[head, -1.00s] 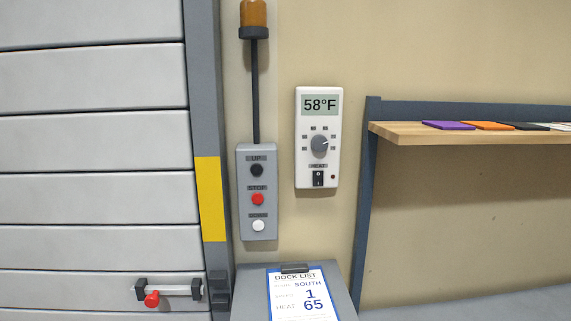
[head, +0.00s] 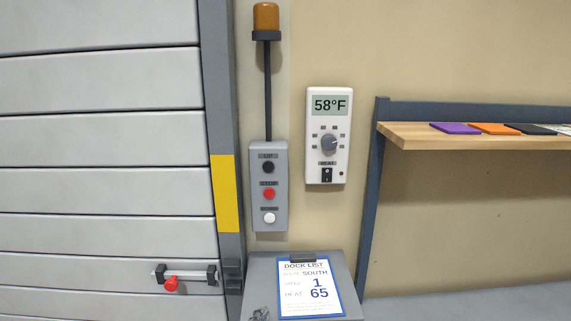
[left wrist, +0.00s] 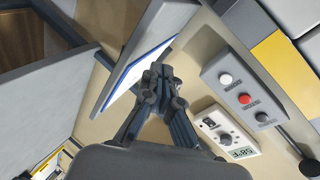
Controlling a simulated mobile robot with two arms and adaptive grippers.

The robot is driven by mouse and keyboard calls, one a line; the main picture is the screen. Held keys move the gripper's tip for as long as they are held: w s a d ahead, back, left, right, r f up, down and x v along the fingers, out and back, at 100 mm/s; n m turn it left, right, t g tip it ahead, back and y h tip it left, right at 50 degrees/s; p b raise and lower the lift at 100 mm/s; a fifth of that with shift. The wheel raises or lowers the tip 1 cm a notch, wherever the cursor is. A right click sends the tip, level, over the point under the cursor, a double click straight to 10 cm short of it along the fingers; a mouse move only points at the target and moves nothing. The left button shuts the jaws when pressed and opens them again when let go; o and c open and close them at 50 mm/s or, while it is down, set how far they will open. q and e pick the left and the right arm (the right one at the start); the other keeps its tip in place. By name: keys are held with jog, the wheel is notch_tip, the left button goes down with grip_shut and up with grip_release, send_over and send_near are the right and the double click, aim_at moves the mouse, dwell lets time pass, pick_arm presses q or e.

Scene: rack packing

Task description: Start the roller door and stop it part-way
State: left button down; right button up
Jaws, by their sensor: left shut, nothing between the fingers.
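The roller door (head: 100,135) fills the left of the head view with grey slats; its bottom edge is out of view. The grey control box (head: 268,210) on the wall has a black UP button (head: 268,167), a red STOP button (head: 269,194) and a white lower button (head: 269,218). The box also shows in the left wrist view (left wrist: 245,85). A sliding bolt with a red knob (head: 171,284) sits low on the door. My left gripper (left wrist: 165,75) is shut and empty, apart from the buttons. Only its tip (head: 258,314) shows at the head view's bottom. My right gripper is out of view.
An amber beacon (head: 266,18) stands on a pole above the box. A white thermostat (head: 329,105) reading 58°F hangs to its right. A dock list clipboard (head: 310,285) lies on a grey stand below. A wooden shelf (head: 405,138) with coloured flat items is at right.

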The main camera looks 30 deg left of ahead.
pick_arm(q)
jog(key=w+a+r+m+t+y, duration=0.2)
jog(key=w+r+m+t, duration=0.1)
jog(key=r, duration=0.3)
jog(key=w+a+r+m+t+y, duration=0.1)
jog(key=w+a+r+m+t, duration=0.15)
jog(key=r, duration=0.35)
jog(key=m+t, duration=0.6)
jog(key=m, duration=0.6)
send_near(268, 167)
jog(key=s+d+r, duration=0.4)
jog(key=shift+w+d+r+m+t+h, duration=0.15)
jog(key=shift+r+m+t+h, duration=0.5)
jog(key=shift+m, duration=0.5)
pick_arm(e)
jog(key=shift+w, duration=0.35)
pick_arm(q)
jog(key=shift+r, duration=0.1)
jog(key=w+a+b, duration=0.2)
jog(key=w+a, duration=0.2)
jog(key=w, duration=0.3)
jog(key=shift+w+a, duration=0.25)
jog(key=shift+a, duration=0.1)
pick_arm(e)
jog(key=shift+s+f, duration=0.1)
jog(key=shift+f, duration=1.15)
